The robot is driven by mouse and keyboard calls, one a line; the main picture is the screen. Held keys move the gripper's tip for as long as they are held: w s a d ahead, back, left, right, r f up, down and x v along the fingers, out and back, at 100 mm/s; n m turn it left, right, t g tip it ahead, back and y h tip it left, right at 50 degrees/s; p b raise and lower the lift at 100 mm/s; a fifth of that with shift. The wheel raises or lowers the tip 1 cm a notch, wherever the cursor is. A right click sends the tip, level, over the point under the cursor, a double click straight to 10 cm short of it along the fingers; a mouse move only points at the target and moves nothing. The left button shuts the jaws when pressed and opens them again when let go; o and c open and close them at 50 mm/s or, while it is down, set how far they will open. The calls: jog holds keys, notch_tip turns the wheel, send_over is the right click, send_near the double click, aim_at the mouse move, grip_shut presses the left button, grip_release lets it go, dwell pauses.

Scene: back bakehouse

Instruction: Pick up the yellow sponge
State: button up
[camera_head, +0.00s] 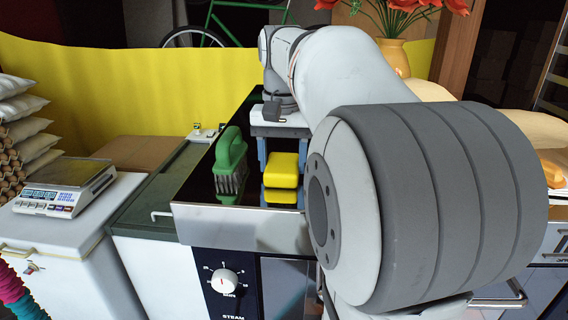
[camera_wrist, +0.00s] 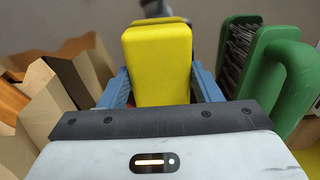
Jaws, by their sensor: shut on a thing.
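The yellow sponge (camera_head: 281,171) is a rounded block above the glossy black top of the steam oven, with its reflection just below it. I cannot tell whether it touches the top. My gripper (camera_head: 282,156) reaches it from behind, with blue fingers at its left and right sides. In the wrist view the sponge (camera_wrist: 157,62) stands between the two blue fingers of my gripper (camera_wrist: 160,88), which is shut on it. The sponge hides parts of the fingers.
A green-handled brush (camera_head: 230,163) stands on the black top (camera_head: 204,172) left of the sponge; the brush shows close at the right in the wrist view (camera_wrist: 272,65). A scale (camera_head: 66,187) sits on a white cabinet at the left. A flower vase (camera_head: 394,56) stands behind my arm.

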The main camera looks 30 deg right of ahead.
aim_at(283, 162)
notch_tip(283, 162, up, 10)
dwell(0.5)
jog(key=o, duration=0.3)
jog(key=shift+c, duration=1.2)
jog(key=shift+s+f, duration=0.1)
